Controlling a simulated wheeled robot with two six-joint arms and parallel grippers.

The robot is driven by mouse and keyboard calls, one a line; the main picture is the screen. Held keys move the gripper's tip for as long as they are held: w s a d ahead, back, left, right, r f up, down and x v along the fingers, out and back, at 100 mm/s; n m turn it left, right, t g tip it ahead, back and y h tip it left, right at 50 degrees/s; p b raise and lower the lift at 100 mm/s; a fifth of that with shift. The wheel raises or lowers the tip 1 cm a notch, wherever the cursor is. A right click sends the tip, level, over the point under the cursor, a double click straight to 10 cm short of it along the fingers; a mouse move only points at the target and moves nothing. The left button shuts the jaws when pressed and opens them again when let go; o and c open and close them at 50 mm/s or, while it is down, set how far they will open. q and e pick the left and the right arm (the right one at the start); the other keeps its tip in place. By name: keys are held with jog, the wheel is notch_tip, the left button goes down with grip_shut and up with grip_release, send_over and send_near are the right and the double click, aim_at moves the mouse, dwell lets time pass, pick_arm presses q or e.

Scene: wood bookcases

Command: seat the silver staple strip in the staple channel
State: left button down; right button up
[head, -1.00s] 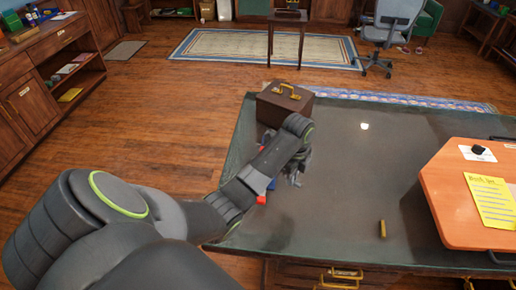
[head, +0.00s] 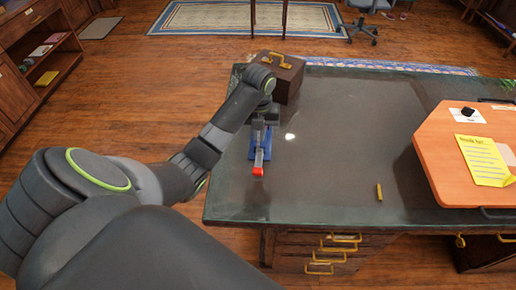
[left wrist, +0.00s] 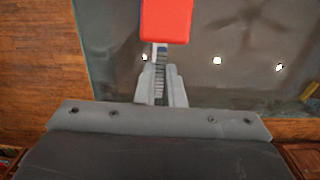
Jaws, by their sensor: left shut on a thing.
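A blue stapler (head: 262,150) with a grey middle and a red tip (head: 258,171) lies on the dark desk top, red end toward me. In the left wrist view the red tip (left wrist: 167,20) shows just beyond my fingers. My left gripper (head: 265,118) is over the far part of the stapler. In the left wrist view its fingers (left wrist: 161,88) are close together on a narrow ribbed grey piece, which looks like the silver staple strip (left wrist: 161,68). The staple channel cannot be made out clearly, nor whether the strip touches it. My right gripper is not in view.
A brown box (head: 283,82) with a brass handle stands behind the stapler. A small brass piece (head: 379,192) lies nearer the front edge. An orange board (head: 440,160) with a yellow paper (head: 480,160) covers the right side. The desk's middle is clear.

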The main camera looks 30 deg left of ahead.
aim_at(259, 137)
pick_arm(q)
notch_tip(259, 137, down, 4)
jog(key=b, duration=0.3)
jog(key=shift+f, duration=0.15)
jog(key=shift+f+b, duration=0.3)
jog(key=shift+f, duration=2.1)
jog(key=shift+s+d+f, duration=0.1)
jog(key=shift+s+f, duration=0.05)
jog(key=shift+f, duration=0.1)
